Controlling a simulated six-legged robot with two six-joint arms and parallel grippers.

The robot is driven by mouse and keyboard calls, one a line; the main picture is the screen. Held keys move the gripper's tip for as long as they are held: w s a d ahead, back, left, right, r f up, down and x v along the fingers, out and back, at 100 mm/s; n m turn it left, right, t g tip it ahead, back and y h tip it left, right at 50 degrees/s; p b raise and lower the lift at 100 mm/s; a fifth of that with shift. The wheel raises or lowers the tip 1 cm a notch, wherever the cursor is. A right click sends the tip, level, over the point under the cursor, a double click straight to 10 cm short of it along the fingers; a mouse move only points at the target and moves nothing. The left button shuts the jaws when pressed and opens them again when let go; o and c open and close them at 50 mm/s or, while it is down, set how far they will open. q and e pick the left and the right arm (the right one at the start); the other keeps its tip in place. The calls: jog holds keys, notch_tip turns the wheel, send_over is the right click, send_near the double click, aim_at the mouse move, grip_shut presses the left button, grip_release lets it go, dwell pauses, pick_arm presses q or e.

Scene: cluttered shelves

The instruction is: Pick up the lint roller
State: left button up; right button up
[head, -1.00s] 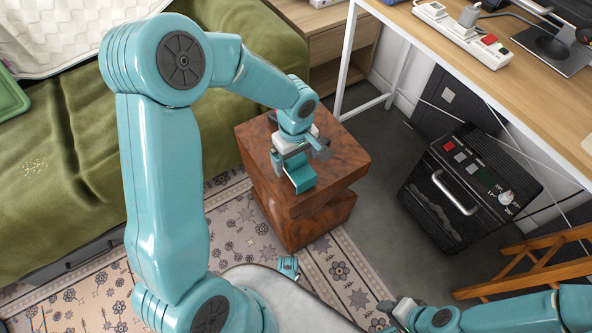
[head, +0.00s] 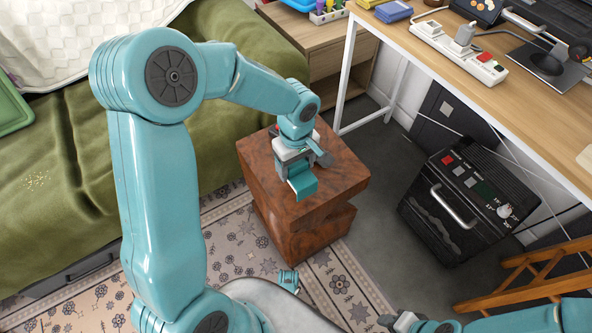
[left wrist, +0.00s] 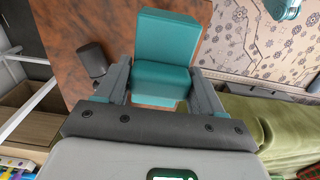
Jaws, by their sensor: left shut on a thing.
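A teal boxy thing, which I take to be the lint roller (head: 303,184), is at the top of the brown wooden stool (head: 345,178). My left gripper (head: 295,170) is above the stool, pointing down, with its grey fingers shut on this thing. In the left wrist view the lint roller (left wrist: 163,50) sits between the two fingers (left wrist: 160,95), which touch its sides. I cannot tell whether it still touches the stool top. My right gripper (head: 398,322) is at the bottom edge, partly cut off; its jaws are unclear.
A green-covered bed (head: 60,190) lies left. A wooden desk (head: 535,105) with a power strip (head: 460,52) stands right. A black case (head: 460,205) with a handle is on the floor below it. A wooden rack (head: 530,275) stands lower right. Grey floor is clear beside the stool.

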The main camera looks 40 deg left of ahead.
pick_arm(q)
notch_tip(320, 180, up, 16)
jog(key=p, duration=0.4)
jog(key=shift+f, duration=0.1)
